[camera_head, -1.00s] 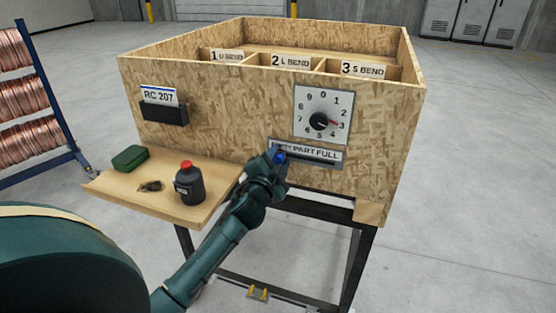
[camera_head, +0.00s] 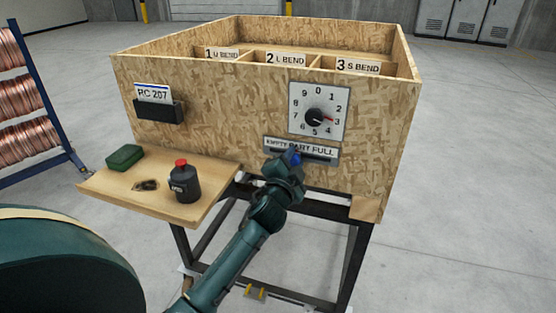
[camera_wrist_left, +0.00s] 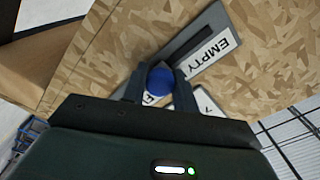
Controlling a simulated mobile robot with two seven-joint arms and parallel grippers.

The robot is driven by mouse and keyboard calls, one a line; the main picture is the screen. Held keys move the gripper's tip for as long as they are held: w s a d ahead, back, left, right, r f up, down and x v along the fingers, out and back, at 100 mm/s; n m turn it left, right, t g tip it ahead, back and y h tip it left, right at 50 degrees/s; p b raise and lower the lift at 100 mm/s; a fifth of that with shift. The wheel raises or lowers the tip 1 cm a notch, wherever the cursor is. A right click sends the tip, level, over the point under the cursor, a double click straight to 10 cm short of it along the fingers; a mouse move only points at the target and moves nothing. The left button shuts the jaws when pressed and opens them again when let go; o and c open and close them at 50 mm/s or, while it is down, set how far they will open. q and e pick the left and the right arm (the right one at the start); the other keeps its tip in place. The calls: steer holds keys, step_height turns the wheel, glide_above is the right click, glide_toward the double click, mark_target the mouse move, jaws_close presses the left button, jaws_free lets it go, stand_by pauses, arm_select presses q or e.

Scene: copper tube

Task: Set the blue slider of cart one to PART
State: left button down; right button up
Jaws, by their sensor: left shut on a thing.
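The cart (camera_head: 240,125) is an open wooden bin on a dark metal frame, with a slider strip on its front panel. The strip's label (camera_head: 325,151) reads EMPTY, PART, FULL from left to right. The blue slider knob (camera_head: 297,157) sits just below the label, around the PART word, partly hidden by my left gripper (camera_head: 292,162). In the left wrist view, the blue knob (camera_wrist_left: 160,81) is between the two fingers of my left gripper (camera_wrist_left: 160,88), which is shut on it. The EMPTY word (camera_wrist_left: 215,50) is clear there; PART is mostly covered. My right gripper is not in view.
A numbered dial (camera_head: 317,112) is above the slider. A side shelf (camera_head: 135,195) holds a green case (camera_head: 125,156), dark glasses (camera_head: 146,185) and a black bottle (camera_head: 184,185) with a red cap. A copper coil rack (camera_head: 22,100) stands at left. Floor at right is clear.

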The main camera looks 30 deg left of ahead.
arm_select(q)
steer(key=shift+w+d, duration=0.1)
steer(key=shift+d, duration=0.3)
steer(key=c, duration=1.1)
jaws_free()
steer(key=b+v, duration=0.1)
steer(key=v, duration=1.2)
steer(key=shift+a, duration=0.1)
